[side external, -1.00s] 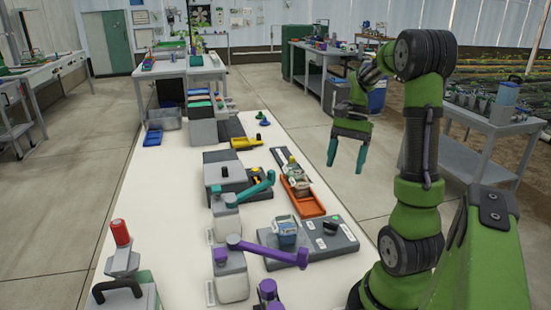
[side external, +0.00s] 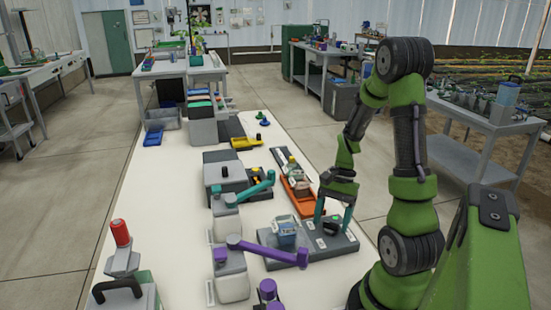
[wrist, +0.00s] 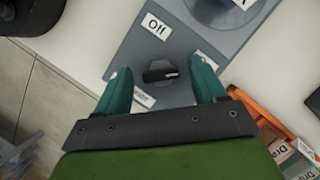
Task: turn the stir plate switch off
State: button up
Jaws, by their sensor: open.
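The stir plate (side external: 340,243) is a dark grey flat unit on the white bench, with a blue-lidded vessel (side external: 287,234) on its left part. Its black switch knob (wrist: 161,71) shows in the wrist view, with an "Off" label (wrist: 156,27) above it and another, partly hidden label below left. My gripper (wrist: 163,82) is open, its two teal fingers on either side of the knob and apart from it. In the side view my gripper (side external: 333,226) points down over the right part of the plate. Whether the fingertips touch the plate cannot be told.
A purple-handled valve (side external: 268,250) reaches across the plate's near left edge. An orange tray (side external: 303,199) lies just behind the plate, and a teal-handled valve (side external: 250,190) stands to the left. Clear white bench lies at left.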

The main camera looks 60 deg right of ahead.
jog(key=c, duration=1.1)
jog(key=shift+o, duration=0.2)
jog(key=shift+n, duration=0.3)
jog(key=n+g, duration=0.1)
jog(key=n, duration=0.2)
jog(key=shift+w+n+g, duration=0.1)
jog(key=shift+n+g, duration=0.2)
jog(key=n, duration=0.2)
jog(key=n+g+h, duration=0.1)
jog(key=n, duration=0.1)
jog(key=shift+n+g, duration=0.3)
jog(key=n, duration=0.2)
jog(key=n+h, duration=0.1)
jog(key=n, duration=0.1)
jog(key=shift+w+a+g+h, duration=0.1)
jog(key=shift+g+h, duration=0.2)
jog(key=shift+g, duration=0.1)
jog(key=shift+n+h, duration=0.9)
jog(key=shift+n, duration=1.6)
jog(key=shift+a, duration=0.1)
